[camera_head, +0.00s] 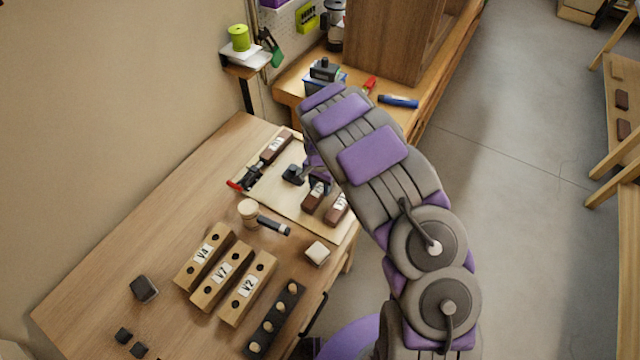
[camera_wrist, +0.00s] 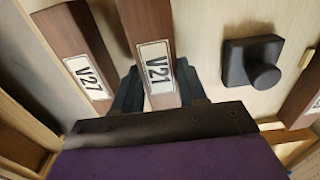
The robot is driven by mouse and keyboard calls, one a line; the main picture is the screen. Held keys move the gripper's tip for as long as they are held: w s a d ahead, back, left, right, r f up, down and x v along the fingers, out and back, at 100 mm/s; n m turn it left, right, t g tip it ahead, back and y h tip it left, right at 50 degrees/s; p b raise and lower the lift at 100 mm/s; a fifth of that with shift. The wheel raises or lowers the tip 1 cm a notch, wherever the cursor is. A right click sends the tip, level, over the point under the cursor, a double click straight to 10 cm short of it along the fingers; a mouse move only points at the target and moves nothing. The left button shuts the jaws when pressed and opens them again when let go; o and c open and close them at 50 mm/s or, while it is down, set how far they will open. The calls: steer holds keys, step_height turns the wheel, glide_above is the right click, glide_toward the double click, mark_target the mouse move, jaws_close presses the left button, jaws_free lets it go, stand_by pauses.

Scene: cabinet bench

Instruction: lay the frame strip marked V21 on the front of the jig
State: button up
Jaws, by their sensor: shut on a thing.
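The dark brown strip marked V21 (camera_wrist: 150,50) is between the two dark fingers of my gripper (camera_wrist: 160,92) in the wrist view. My gripper is shut on it. In the head view my gripper (camera_head: 318,178) is over the pale jig board (camera_head: 268,190), and the held strip (camera_head: 313,198) shows just below it. I cannot tell whether the strip touches the board. A like dark strip marked V27 (camera_wrist: 82,60) lies beside it, also in the head view (camera_head: 337,211). Another dark strip (camera_head: 276,146) lies at the back of the board.
A black block with a knob (camera_wrist: 250,65) stands on the board. A red clamp (camera_head: 238,184) is at its left edge. A mallet (camera_head: 264,220), a pale block (camera_head: 317,253), light strips V4 (camera_head: 205,256), V7 (camera_head: 222,275), V2 (camera_head: 248,287) and a dark peg rack (camera_head: 262,338) lie nearer.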

steer(key=shift+f, duration=0.2)
stand_by(0.5)
steer(key=o, duration=1.3)
steer(key=shift+o, duration=0.2)
steer(key=shift+r, duration=0.1)
steer(key=shift+r+p, duration=0.85)
steer(key=shift+r, duration=2.55)
